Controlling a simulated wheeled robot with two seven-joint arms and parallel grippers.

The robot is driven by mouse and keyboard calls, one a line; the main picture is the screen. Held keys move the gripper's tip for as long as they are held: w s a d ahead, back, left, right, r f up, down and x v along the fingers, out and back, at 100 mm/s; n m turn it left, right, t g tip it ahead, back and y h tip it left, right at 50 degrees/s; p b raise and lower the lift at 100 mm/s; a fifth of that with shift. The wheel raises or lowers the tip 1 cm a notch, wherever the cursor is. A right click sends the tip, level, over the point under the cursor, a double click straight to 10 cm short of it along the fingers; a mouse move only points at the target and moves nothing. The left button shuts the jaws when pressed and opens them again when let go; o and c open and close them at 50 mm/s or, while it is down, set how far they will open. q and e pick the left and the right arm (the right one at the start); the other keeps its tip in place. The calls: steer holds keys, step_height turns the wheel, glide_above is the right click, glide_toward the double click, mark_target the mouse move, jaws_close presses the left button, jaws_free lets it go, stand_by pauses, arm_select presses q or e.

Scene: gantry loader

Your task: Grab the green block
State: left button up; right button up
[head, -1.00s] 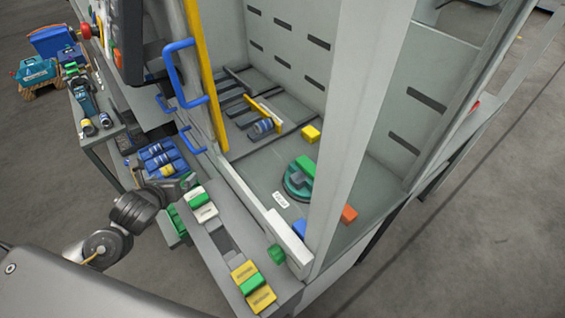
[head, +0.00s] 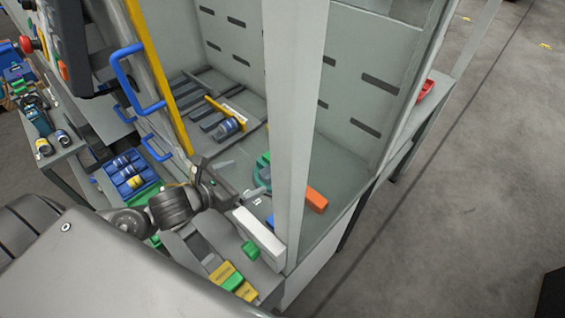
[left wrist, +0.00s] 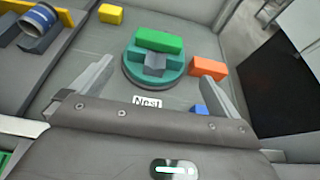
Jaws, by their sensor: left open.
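A green block (left wrist: 158,40) lies on the far part of a round teal nest fixture (left wrist: 131,70) with a grey centre, in the left wrist view. In the head view the nest (head: 263,172) is partly hidden behind the pale upright post. My left gripper (head: 243,178) reaches into the machine bay beside the nest. In the left wrist view its fingers (left wrist: 155,72) are spread wide, one on each side of the nest's near part, with nothing between them gripped. The green block is beyond the fingertips. My right gripper is not in view.
An orange block (left wrist: 208,67), a blue block (left wrist: 198,108) and a yellow block (left wrist: 110,14) lie around the nest. The pale post (head: 291,130) stands close to my gripper. Another green block (head: 250,249) sits on the front ledge. A blue door handle (head: 137,87) is at left.

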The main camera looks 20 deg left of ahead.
mark_target(268, 174)
arm_select(q)
steer(key=p+x, duration=0.4)
steer(key=x, duration=0.6)
steer(key=shift+w+a+r, duration=0.1)
steer(key=shift+w+f, duration=0.1)
steer(key=shift+f, duration=0.1)
steer(key=c, duration=0.9)
